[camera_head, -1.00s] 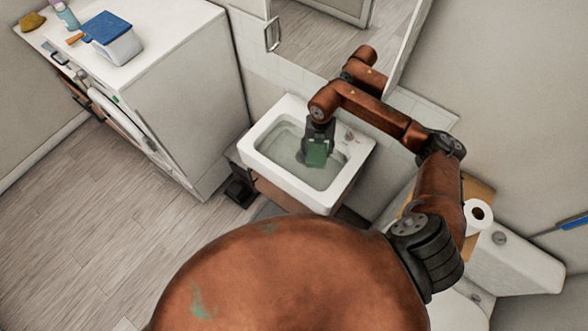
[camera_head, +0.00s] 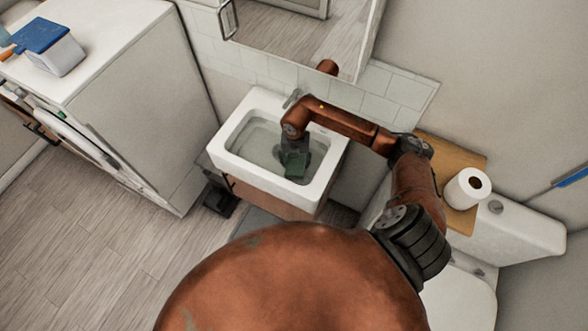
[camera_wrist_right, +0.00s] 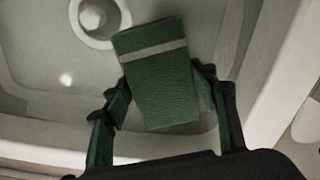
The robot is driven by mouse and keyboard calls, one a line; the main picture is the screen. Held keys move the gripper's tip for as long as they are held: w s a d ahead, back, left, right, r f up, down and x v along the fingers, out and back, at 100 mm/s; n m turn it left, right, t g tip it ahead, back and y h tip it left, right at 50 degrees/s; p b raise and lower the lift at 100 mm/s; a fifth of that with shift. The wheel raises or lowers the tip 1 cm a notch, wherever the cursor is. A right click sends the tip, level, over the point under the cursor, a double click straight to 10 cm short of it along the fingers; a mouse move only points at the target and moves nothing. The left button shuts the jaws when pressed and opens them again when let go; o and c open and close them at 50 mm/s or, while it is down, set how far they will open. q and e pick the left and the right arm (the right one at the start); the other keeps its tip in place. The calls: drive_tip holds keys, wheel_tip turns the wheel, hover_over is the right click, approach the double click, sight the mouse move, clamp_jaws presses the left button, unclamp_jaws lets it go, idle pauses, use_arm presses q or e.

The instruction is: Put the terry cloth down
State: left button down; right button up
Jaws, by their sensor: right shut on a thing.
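The terry cloth (camera_head: 296,165) is a folded dark green rectangle inside the white sink basin (camera_head: 228,158). In the right wrist view the cloth (camera_wrist_right: 157,85) shows a paler stripe across its far end. My right gripper (camera_head: 294,152) reaches down into the sink and is shut on the cloth. In the right wrist view the fingers (camera_wrist_right: 160,95) sit on both sides of it, and the basin floor shows below. I cannot tell whether the cloth touches the floor. My left gripper is not in view.
The sink's drain (camera_wrist_right: 98,20) lies beyond the cloth, and a faucet (camera_head: 292,98) stands at the back rim. A toilet paper roll (camera_head: 467,188) stands on a wooden board (camera_head: 450,155) at the right. A white counter (camera_head: 95,45) holds a blue-lidded box (camera_head: 48,48) at the left.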

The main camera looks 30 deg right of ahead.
sight(295, 166)
drive_tip(key=shift+f+b, duration=1.35)
drive_tip(key=shift+f, duration=0.65)
drive_tip(key=shift+r, duration=0.15)
drive_tip(key=o, duration=0.7)
drive_tip(key=shift+f, duration=0.2)
drive_tip(key=o, duration=0.4)
drive_tip(key=shift+o, duration=0.2)
drive_tip(key=shift+r, duration=0.25)
wheel_tip(295, 166, up, 12)
drive_tip(key=shift+f+p, duration=0.1)
drive_tip(key=shift+p, duration=0.25)
